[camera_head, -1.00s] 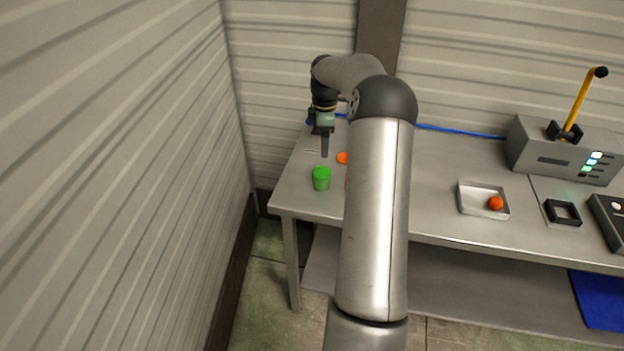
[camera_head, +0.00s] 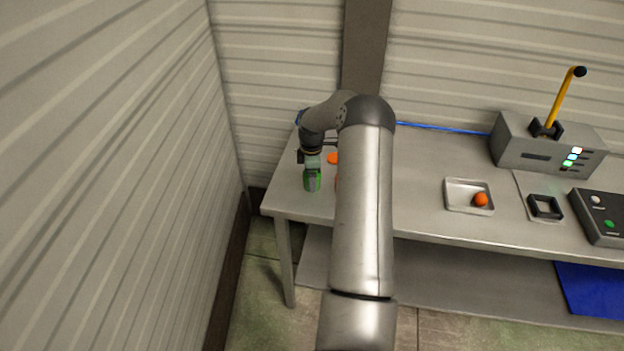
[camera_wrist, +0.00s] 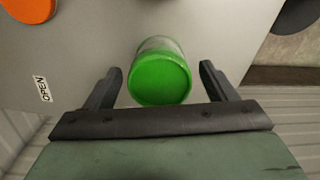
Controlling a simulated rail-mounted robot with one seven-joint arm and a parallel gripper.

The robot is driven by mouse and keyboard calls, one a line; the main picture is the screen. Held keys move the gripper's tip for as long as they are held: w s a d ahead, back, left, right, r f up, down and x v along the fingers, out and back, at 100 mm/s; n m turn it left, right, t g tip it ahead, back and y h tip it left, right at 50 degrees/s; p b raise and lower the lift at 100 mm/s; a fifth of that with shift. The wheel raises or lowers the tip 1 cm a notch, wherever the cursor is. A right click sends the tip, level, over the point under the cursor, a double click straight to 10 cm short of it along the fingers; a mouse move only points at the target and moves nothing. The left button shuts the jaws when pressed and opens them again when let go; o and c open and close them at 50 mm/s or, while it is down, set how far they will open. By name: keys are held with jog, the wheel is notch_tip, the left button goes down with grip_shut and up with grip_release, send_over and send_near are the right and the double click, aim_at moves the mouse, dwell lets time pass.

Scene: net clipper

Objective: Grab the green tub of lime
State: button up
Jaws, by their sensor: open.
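The green tub (camera_head: 311,182) stands on the left part of the metal bench, partly hidden by my gripper in the head view. In the wrist view the tub (camera_wrist: 160,78) shows its round green lid from above, with a paler side behind it. My gripper (camera_wrist: 162,78) is open, with one finger to each side of the tub. Gaps show between the tub and both fingers. In the head view my gripper (camera_head: 312,184) is down at the tub.
An orange lid (camera_head: 333,158) lies behind the tub; it also shows in the wrist view (camera_wrist: 28,8). An "OPEN" label (camera_wrist: 43,89) is on the bench. A tray (camera_head: 456,205) with an orange ball (camera_head: 481,200) stands right, near a grey machine (camera_head: 545,148). The wall (camera_head: 120,180) is at left.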

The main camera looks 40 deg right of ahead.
jog(key=c, duration=1)
jog(key=shift+c, duration=0.2)
jog(key=shift+r, duration=0.15)
